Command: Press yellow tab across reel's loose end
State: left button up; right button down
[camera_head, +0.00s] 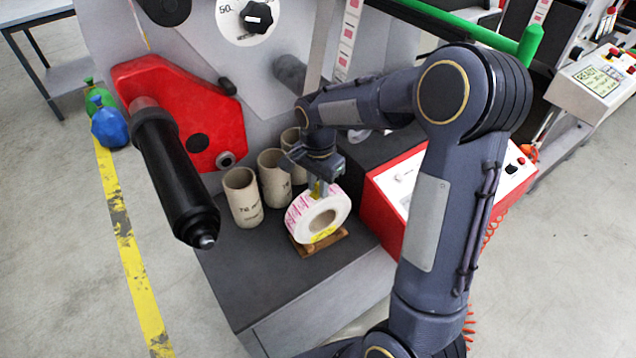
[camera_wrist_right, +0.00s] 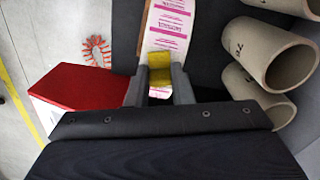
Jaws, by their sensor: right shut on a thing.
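The label reel (camera_head: 305,214), white with pink print and a cardboard core, stands on edge on a small wooden cradle (camera_head: 322,246) on the dark bench top. My right gripper (camera_head: 320,188) is just above the reel's top, shut on the yellow tab (camera_wrist_right: 160,68). In the right wrist view the tab lies between the fingertips of the gripper (camera_wrist_right: 158,82), across the printed label strip (camera_wrist_right: 168,25). I cannot tell whether the tab touches the strip. Some yellow also shows at the reel's lower front. My left gripper is not in view.
Several cardboard cores (camera_head: 243,197) stand close left of and behind the reel. A red control box (camera_head: 390,190) is at its right. A black roller (camera_head: 172,175) juts forward at the left from the red machine arm (camera_head: 185,110). The bench front is clear.

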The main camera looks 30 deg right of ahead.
jog(key=shift+f, duration=0.15)
dwell(0.8)
jog(key=c, duration=1.2)
grip_release()
notch_tip(320, 180, up, 8)
jog(key=shift+f, duration=0.1)
jog(key=s+a+n+t+y, duration=0.1)
jog(key=s+a+n+t, duration=0.1)
jog(key=s+n, duration=0.2)
jog(key=s+a+r+n+t+y, duration=0.1)
jog(key=s+n, duration=0.3)
jog(key=s, duration=0.6)
jog(key=s+a+n+t+y, duration=0.1)
jog(key=s+a+n, duration=0.3)
jog(key=s, duration=0.4)
jog(key=shift+r+t+y, duration=0.2)
jog(key=shift+t+y, duration=0.2)
jog(key=shift+t, duration=0.4)
